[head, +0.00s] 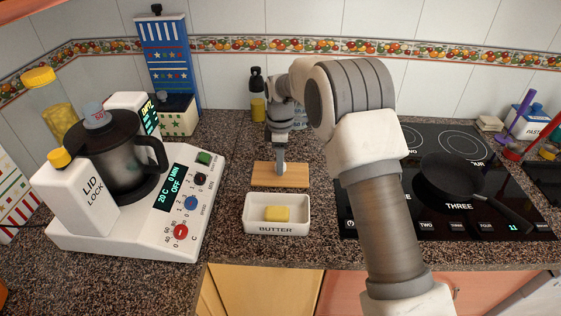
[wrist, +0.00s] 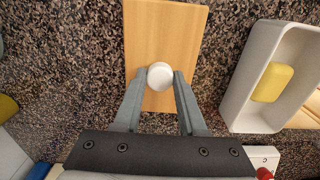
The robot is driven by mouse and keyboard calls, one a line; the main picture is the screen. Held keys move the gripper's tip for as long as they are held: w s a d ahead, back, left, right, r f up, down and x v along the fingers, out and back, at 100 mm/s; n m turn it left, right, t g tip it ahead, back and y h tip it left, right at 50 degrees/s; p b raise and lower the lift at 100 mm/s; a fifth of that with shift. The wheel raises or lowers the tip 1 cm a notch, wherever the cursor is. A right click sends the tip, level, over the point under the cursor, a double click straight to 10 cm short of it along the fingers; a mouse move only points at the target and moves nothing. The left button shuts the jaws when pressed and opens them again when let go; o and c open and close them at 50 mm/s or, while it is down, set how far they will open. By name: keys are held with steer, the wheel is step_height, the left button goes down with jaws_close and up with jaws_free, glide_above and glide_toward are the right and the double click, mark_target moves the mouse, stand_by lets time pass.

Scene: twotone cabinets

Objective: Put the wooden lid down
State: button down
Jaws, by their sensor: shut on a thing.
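The wooden lid (head: 265,176) is a flat light-brown rectangle with a white round knob, behind the butter dish in the head view. In the wrist view the lid (wrist: 165,45) lies flat beneath my gripper, over the speckled counter; I cannot tell whether it touches the counter. My gripper (head: 281,168) points down at the lid's middle, and its fingers (wrist: 160,77) are shut on the white knob (wrist: 161,75). The white butter dish (head: 276,229) stands uncovered at the counter's front with yellow butter (head: 276,213) inside.
A white food processor (head: 130,225) with a dark jug stands at left. A black hob (head: 440,200) with a frying pan (head: 455,179) is at right. Jars and a yellow-capped bottle (head: 258,108) stand behind. Speckled counter (head: 228,180) is bare left of the lid.

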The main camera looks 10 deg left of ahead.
steer(key=shift+c, duration=2.4)
jaws_free()
steer(key=shift+f, duration=0.1)
step_height(320, 180, up, 12)
steer(key=p, duration=0.1)
steer(key=s+d+r+m+t, duration=0.2)
steer(key=s+d+r+m, duration=0.3)
steer(key=s+d+r, duration=0.4)
steer(key=s+d+r+m+t, duration=0.1)
steer(key=s+d+r+m, duration=0.3)
steer(key=s, duration=0.3)
steer(key=s+d+r+m+t, duration=0.1)
steer(key=s+d+r+m, duration=0.1)
steer(key=s+d+m, duration=0.45)
steer(key=s+d+f+m, duration=0.1)
steer(key=s+f, duration=0.1)
steer(key=s, duration=0.3)
steer(key=s+d+f+m+t, duration=0.1)
steer(key=s+f+m, duration=0.1)
steer(key=s, duration=0.4)
steer(key=shift+f+t, duration=0.25)
steer(key=shift+t, duration=0.05)
